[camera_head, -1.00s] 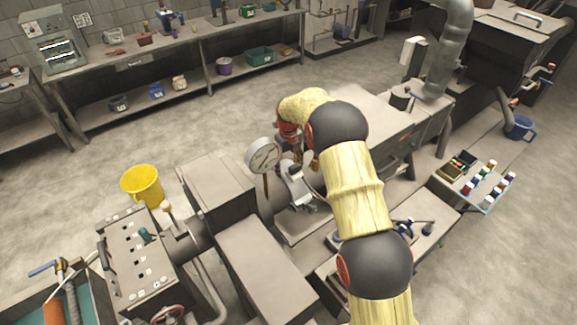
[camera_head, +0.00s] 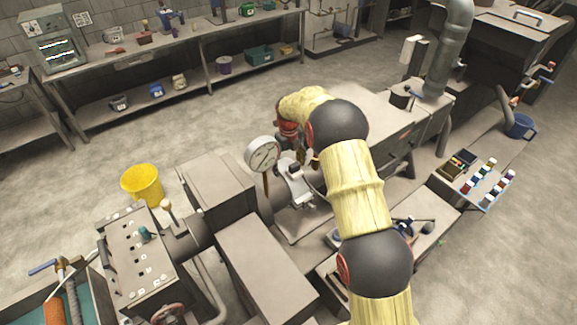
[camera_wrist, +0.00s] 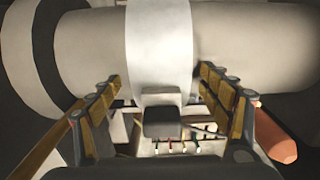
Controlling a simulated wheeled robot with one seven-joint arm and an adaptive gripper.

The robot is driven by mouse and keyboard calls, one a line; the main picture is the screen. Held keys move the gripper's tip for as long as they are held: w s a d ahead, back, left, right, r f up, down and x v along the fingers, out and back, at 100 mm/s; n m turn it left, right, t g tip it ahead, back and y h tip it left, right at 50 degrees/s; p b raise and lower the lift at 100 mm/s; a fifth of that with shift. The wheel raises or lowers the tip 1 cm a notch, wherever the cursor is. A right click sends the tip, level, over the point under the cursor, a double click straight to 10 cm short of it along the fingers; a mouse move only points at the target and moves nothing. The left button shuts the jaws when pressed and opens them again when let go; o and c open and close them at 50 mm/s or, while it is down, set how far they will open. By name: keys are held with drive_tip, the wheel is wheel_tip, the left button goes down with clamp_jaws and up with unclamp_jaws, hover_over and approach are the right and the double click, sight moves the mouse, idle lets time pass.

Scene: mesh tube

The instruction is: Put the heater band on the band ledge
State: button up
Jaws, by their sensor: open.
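The heater band appears to be the pale band (camera_wrist: 160,45) around the horizontal grey barrel (camera_wrist: 95,50) in the wrist view. A dark block (camera_wrist: 162,118) sits at its lower edge, between my fingers. In the head view, a pale piece that looks like the band (camera_head: 299,190) shows on the barrel below my wrist. My gripper (camera_wrist: 160,84) is open, its two fingers on either side of the band and apart from it, as far as I can see. In the head view the fingers are small and partly hidden by my arm. I cannot clearly pick out the band ledge.
A round gauge (camera_head: 263,154) stands close to the left of my wrist. A grey box housing (camera_head: 216,186) and a control panel (camera_head: 139,262) are further left. A tray of small bottles (camera_head: 474,180) lies to the right. A yellow bucket (camera_head: 142,184) stands on open floor.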

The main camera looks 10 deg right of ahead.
wheel_tip(320, 180, up, 12)
drive_tip(key=b, duration=0.2)
idle(0.7)
